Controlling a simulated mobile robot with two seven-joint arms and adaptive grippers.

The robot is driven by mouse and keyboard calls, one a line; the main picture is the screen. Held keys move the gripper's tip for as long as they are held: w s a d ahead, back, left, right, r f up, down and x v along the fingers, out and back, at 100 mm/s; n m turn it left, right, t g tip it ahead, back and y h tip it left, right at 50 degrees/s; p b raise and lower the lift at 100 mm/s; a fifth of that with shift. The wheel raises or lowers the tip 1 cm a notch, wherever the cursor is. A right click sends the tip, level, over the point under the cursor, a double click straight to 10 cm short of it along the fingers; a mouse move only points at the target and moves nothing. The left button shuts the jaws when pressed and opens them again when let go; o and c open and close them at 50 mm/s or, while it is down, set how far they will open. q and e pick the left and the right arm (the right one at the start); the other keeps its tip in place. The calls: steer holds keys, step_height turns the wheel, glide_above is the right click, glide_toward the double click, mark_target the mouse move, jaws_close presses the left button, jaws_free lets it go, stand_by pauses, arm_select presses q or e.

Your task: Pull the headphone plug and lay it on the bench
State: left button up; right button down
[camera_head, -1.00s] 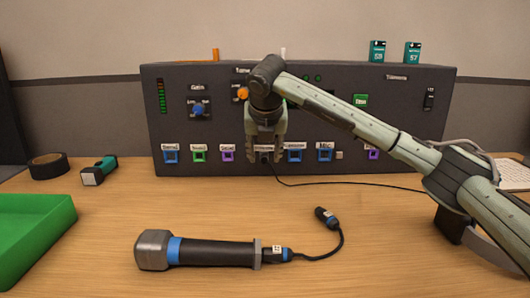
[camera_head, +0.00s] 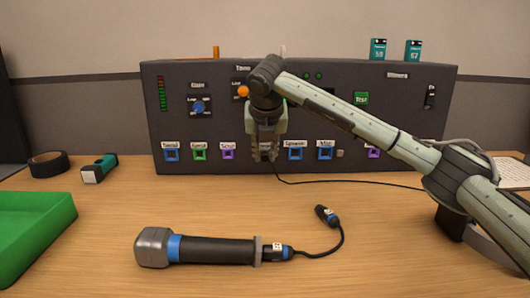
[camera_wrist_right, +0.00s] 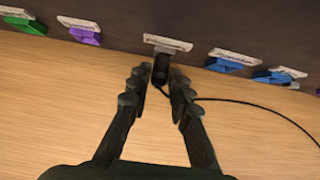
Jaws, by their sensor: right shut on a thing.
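The black headphone plug (camera_wrist_right: 161,68) stands at the lower front of the dark panel (camera_head: 400,120), under a white label, in the right wrist view. Its thin black cable (camera_head: 350,184) runs off to the right along the bench (camera_head: 420,245). My right gripper (camera_head: 265,156) is in front of the panel's bottom middle, shut on the plug; its fingers (camera_wrist_right: 161,84) lie on either side of it in the wrist view. In the head view the fingers mostly hide the plug. My left gripper is not in view.
A microphone (camera_head: 210,250) with a short cable lies on the front of the bench. The bench right of the microphone is clear.

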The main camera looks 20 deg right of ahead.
steer(key=shift+s, duration=0.1)
steer(key=shift+s+a+b, duration=0.2)
steer(key=shift+s+b, duration=0.2)
steer(key=shift+s, duration=0.3)
steer(key=shift+s+a+b, duration=0.2)
steer(key=shift+s+b, duration=0.15)
steer(key=shift+s, duration=0.35)
steer(key=shift+s+a+b, duration=0.2)
steer(key=shift+s+b, duration=0.2)
steer(key=shift+s, duration=0.3)
